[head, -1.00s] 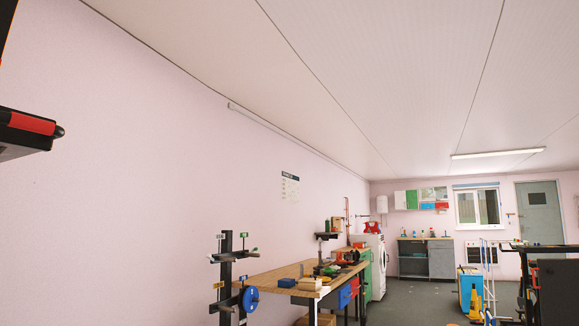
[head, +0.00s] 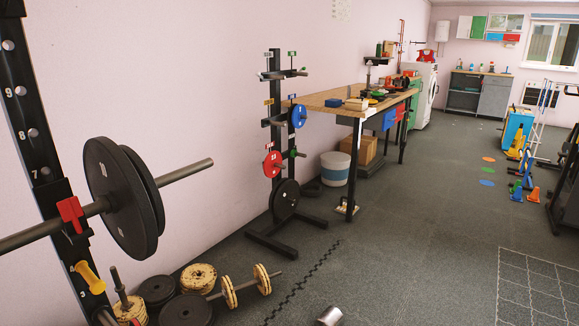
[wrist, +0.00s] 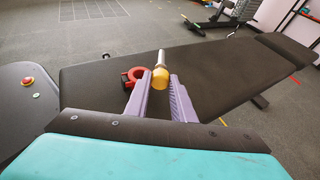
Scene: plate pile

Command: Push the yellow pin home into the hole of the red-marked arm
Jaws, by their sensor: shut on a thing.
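In the wrist view my gripper (wrist: 160,86) is shut on the yellow pin (wrist: 160,77). The pin has a round yellow knob between the purple fingers and a steel shaft pointing away, clear of any hole. My gripper does not show in the head view. In the head view a plate rack (head: 276,110) stands left of the workbench, with short arms carrying small coloured tags. A small red tag (head: 268,146) marks one arm just above a red plate (head: 272,164). That arm's hole is too small to make out.
A loaded barbell (head: 130,198) rests on a black upright at the left, with a yellow-handled part (head: 90,277) below it. Loose plates and a dumbbell (head: 230,290) lie before the rack. In the wrist view a black bench (wrist: 220,75) bears a red collar (wrist: 133,75).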

